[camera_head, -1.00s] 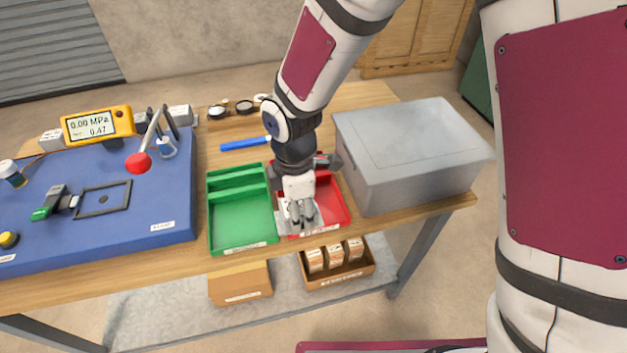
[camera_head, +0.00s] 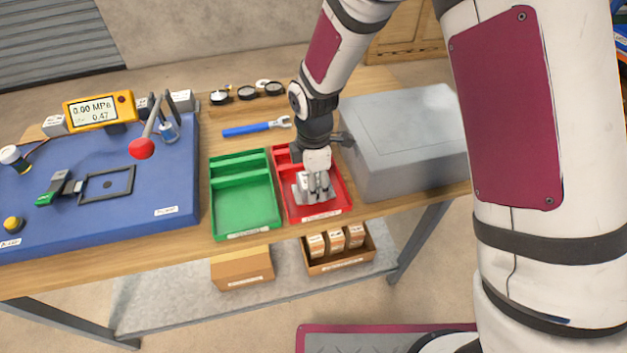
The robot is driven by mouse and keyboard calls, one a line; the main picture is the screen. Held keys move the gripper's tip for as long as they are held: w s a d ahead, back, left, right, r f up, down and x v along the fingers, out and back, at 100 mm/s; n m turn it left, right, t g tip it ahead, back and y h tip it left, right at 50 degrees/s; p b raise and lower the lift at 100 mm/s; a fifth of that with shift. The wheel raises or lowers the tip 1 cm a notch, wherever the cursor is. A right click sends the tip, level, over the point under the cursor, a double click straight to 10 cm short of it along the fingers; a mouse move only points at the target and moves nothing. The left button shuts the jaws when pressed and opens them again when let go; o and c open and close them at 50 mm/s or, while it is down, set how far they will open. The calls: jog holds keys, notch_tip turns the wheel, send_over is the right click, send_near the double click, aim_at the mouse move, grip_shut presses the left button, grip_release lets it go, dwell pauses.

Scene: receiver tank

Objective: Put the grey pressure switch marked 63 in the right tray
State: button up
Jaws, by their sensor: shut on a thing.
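My gripper (camera_head: 317,197) points down over the red tray (camera_head: 336,208), which is the right one of the two trays. It is shut on a grey block-like part (camera_head: 301,195), seen just left of and around the fingertips. This looks like the grey pressure switch, but no 63 marking can be read. The part is within the tray's outline; I cannot tell whether it touches the tray floor. The fingers hide much of it.
The empty-looking green tray (camera_head: 244,212) stands to the left. A large grey box (camera_head: 408,140) stands close on the right. A blue-handled wrench (camera_head: 250,129) and several round gauges (camera_head: 247,93) lie behind. A blue test board (camera_head: 110,225) fills the left side.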

jog(key=shift+f, duration=0.1)
jog(key=o, duration=1.6)
notch_tip(320, 180, up, 12)
jog(key=s+d+r+m+t, duration=0.1)
jog(key=s+d+r+m, duration=0.2)
jog(key=d+r+m, duration=0.35)
jog(key=s+d+r+m+t, duration=0.1)
jog(key=s+d+r+m, duration=0.4)
jog(key=s+d+m, duration=0.2)
jog(key=s+d+r+m+t, duration=0.1)
jog(key=s+d+r+m, duration=0.4)
jog(key=s, duration=0.7)
jog(key=d+m, duration=0.1)
jog(key=m, duration=0.1)
jog(key=shift+s+d+r+m+t, duration=0.2)
jog(key=shift+d+r+m+t, duration=0.05)
jog(key=shift+d+m+t, duration=0.15)
